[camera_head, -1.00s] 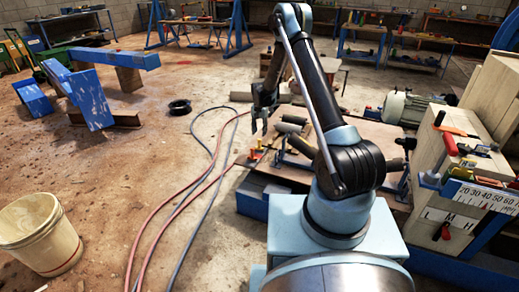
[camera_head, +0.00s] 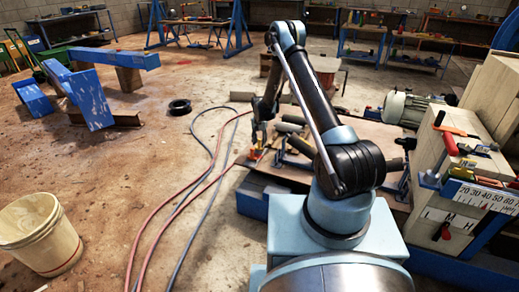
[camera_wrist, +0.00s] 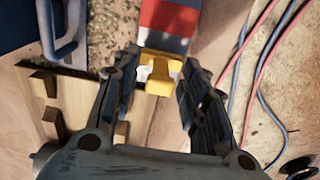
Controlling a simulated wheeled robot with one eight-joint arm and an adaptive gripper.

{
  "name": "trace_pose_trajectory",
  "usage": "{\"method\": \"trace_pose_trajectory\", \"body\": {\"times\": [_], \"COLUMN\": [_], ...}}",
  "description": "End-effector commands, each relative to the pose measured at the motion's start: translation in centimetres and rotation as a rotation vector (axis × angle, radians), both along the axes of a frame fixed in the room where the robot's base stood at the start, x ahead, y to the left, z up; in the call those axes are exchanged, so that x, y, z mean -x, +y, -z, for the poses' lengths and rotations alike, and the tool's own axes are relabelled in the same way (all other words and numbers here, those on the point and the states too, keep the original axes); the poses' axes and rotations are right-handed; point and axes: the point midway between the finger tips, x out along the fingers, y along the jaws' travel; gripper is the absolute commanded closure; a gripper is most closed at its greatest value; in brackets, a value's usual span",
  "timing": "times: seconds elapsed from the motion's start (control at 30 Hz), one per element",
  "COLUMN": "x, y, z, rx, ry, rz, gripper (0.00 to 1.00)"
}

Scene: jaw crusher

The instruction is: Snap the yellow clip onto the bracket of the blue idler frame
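The yellow clip (camera_wrist: 158,84) shows in the wrist view between the fingers of my gripper (camera_wrist: 159,68). The fingers are open, one on each side of it; I cannot tell whether either touches it. A red, white and blue striped piece (camera_wrist: 168,16) lies just beyond the clip.
A blue metal part with a bent bar (camera_wrist: 66,42) and a slotted wooden piece (camera_wrist: 62,110) lie left in the wrist view. Red and blue hoses (camera_head: 205,180) run along the floor. A motor (camera_head: 405,107) and a crusher body (camera_head: 455,170) stand right. A bucket (camera_head: 40,234) stands left.

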Motion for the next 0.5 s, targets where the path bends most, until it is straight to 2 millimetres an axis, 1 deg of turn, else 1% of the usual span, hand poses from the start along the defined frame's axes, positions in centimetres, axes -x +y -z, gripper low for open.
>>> {"method": "trace_pose_trajectory", "body": {"times": [0.17, 0.2, 0.27, 0.3, 0.33, 0.37, 0.5], "x": [-0.01, -0.01, -0.01, -0.01, -0.01, -0.01, -0.01], "y": [0.0, 0.0, 0.0, 0.0, 0.0, 0.0, 0.0], "z": [-0.01, -0.01, -0.01, -0.01, -0.02, -0.02, -0.03], "rx": [0.0, 0.0, 0.0, 0.0, 0.0, 0.0, 0.0], "ry": [0.0, 0.0, 0.0, 0.0, 0.0, 0.0, 0.0], "rz": [0.0, 0.0, 0.0, 0.0, 0.0, 0.0, 0.0], "gripper": [0.6, 0.69, 0.83, 0.92, 0.99, 1.0, 1.0]}}
